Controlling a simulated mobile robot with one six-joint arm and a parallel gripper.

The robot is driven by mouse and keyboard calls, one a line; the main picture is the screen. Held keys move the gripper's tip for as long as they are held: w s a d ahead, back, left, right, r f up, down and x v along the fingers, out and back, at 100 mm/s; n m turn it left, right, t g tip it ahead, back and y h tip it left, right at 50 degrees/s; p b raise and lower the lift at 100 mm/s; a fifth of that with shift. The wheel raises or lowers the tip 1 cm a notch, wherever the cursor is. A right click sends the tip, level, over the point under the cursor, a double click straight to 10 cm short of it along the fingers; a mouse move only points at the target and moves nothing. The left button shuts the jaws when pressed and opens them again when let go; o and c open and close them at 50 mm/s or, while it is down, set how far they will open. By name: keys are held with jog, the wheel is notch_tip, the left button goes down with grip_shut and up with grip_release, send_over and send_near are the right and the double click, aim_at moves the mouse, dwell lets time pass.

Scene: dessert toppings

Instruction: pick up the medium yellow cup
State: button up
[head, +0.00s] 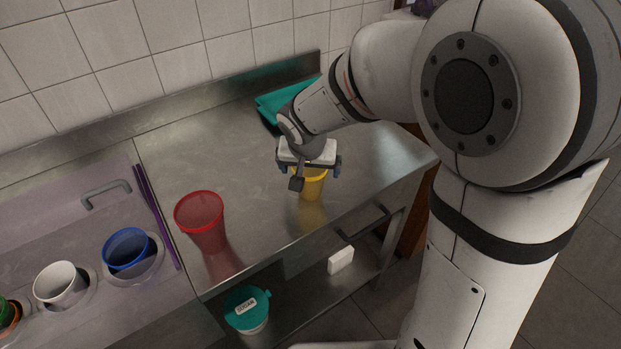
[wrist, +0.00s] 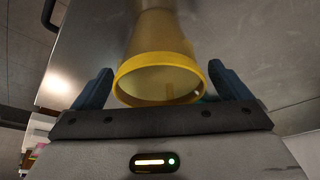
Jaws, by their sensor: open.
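The yellow cup (head: 313,184) stands on the steel counter in the head view, partly hidden behind my gripper (head: 309,172). In the wrist view the yellow cup (wrist: 158,52) shows with its open rim toward the camera, between the two blue fingers of my gripper (wrist: 160,88). The fingers are open, one on each side of the rim, with a small gap visible on the left. The cup looks empty. Whether the right finger touches it I cannot tell.
A red cup (head: 201,216) stands to the left on the counter (head: 240,178). Blue (head: 127,250) and white (head: 60,285) cups sit in holes farther left. A teal object (head: 283,101) lies behind my wrist. A teal-lidded sugar tub (head: 247,309) is on the lower shelf.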

jog(key=c, duration=1.1)
